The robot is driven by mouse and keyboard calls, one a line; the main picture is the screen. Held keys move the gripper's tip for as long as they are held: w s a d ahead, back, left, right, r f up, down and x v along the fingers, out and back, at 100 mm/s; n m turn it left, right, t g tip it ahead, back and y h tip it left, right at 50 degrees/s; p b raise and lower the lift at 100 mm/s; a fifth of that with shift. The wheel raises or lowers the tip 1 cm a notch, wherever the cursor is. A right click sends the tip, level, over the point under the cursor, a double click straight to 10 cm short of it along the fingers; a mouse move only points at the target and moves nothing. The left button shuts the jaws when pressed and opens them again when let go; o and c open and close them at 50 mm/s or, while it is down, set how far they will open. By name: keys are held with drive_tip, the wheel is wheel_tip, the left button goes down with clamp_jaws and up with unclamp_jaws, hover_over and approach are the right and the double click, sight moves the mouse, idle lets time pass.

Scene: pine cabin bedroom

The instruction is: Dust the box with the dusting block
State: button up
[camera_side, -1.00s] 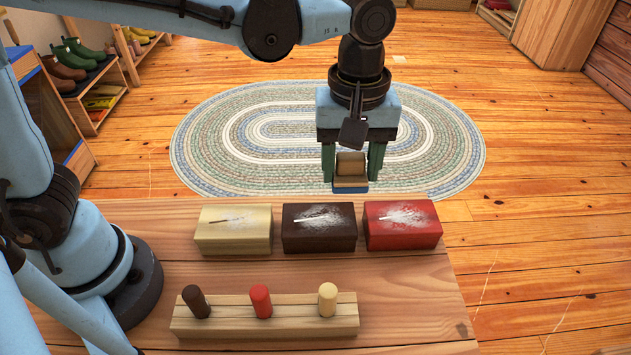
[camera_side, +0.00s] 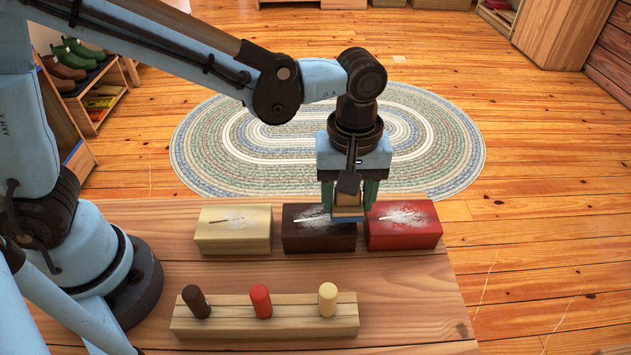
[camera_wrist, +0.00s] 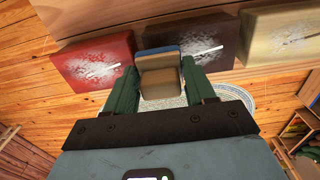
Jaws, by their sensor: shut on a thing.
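My gripper (camera_side: 348,199) is shut on the dusting block (camera_side: 348,210), a tan wooden block with a blue pad underneath. The block is between the green fingers in the wrist view (camera_wrist: 160,78). It is over the right end of the dark brown box (camera_side: 308,238), near the gap to the red box (camera_side: 405,234). I cannot tell whether the pad touches the brown box. A cream box (camera_side: 233,239) stands at the left of the row.
A wooden rack (camera_side: 225,325) with a brown peg (camera_side: 195,302), a red peg (camera_side: 261,301) and a cream peg (camera_side: 327,300) stands in front of the boxes. The table (camera_side: 400,285) is bare between them and to the right. An oval rug (camera_side: 230,160) lies beyond.

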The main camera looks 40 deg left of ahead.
drive_tip(key=shift+f, duration=0.6)
drive_tip(key=shift+s+a+f, duration=0.15)
drive_tip(key=shift+a+f, duration=0.05)
drive_tip(key=shift+f, duration=0.05)
drive_tip(key=shift+c, duration=0.4)
drive_tip(key=shift+s+a+f, duration=0.1)
drive_tip(key=shift+s+a, duration=0.2)
drive_tip(key=shift+c, duration=0.5)
drive_tip(key=shift+s+a, duration=2.55)
drive_tip(key=shift+s, duration=0.05)
drive_tip(key=shift+w+d, duration=3.05)
drive_tip(key=shift+d, duration=0.05)
drive_tip(key=shift+r, duration=4.15)
